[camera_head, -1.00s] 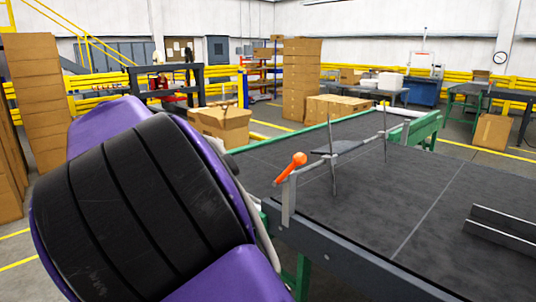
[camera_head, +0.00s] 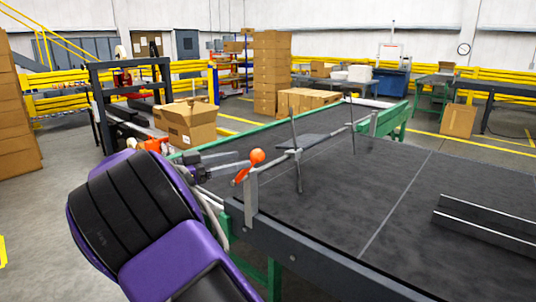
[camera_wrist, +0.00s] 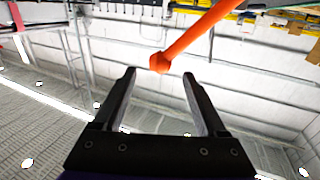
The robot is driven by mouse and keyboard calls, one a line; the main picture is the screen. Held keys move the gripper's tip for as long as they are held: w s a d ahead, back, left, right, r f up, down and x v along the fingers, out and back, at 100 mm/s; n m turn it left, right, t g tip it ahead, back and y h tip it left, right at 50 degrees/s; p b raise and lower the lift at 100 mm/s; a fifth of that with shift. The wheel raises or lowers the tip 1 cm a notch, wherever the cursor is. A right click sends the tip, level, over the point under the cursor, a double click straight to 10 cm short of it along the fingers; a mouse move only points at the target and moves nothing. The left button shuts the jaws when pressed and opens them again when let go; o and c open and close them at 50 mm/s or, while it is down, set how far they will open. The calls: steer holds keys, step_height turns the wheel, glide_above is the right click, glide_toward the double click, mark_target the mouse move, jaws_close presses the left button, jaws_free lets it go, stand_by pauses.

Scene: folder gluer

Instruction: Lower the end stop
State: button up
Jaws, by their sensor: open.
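An orange lever (camera_head: 241,176) with a round orange knob (camera_head: 257,156) stands raised on a grey post at the near left corner of the conveyor. A thin cross bar runs from this post over the belt, carrying upright rods and a dark plate (camera_head: 322,141); I take this to be the end stop. My gripper (camera_head: 243,160) is open and just left of the knob. In the wrist view the lever (camera_wrist: 195,35) slants down from the upper right. Its knob (camera_wrist: 159,62) shows between and slightly beyond my open fingertips (camera_wrist: 159,74); contact cannot be told.
The dark conveyor belt (camera_head: 350,190) has a green frame, with metal rails (camera_head: 490,226) lying at right. An open cardboard box (camera_head: 190,124) stands behind my arm. Stacked cartons (camera_head: 271,75) and yellow barriers stand further back. Bare floor lies at left.

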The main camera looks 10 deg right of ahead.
steer(key=x, duration=0.9)
steer(key=shift+d, duration=0.4)
steer(key=shift+w, duration=0.1)
steer(key=shift+c, duration=0.2)
jaws_close()
stand_by(0.5)
